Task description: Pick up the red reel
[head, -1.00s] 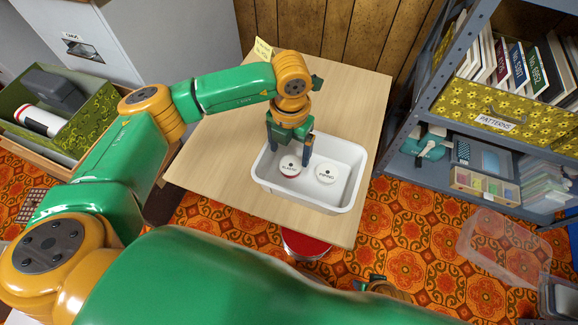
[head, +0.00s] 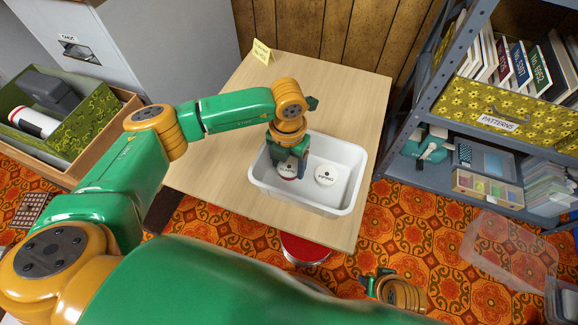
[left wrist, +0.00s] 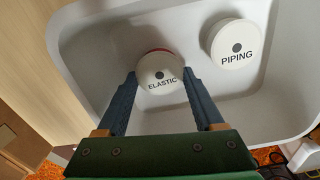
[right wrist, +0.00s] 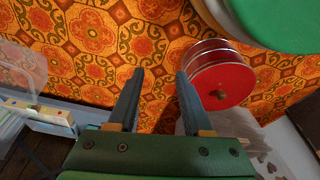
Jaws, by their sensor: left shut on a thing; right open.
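The red reel, with a white top marked ELASTIC and a thin red edge, sits in the left part of the white tub. It shows in the head view (head: 286,172) and the left wrist view (left wrist: 160,72). My left gripper (head: 289,167) points down into the tub, its fingers (left wrist: 160,74) shut on the reel from both sides. The fingers partly hide the reel in the head view. A white reel marked PIPING (head: 325,175) stands to its right, apart from the gripper. My right gripper (right wrist: 160,73) is open and empty, low over the patterned floor beyond the table's front edge.
The white tub (head: 357,165) stands on the wooden table (head: 215,150), its walls close around the left gripper. A red-topped round container (right wrist: 222,85) is below the table edge. A metal shelf (head: 400,165) stands right; an open green box (head: 95,125) is left.

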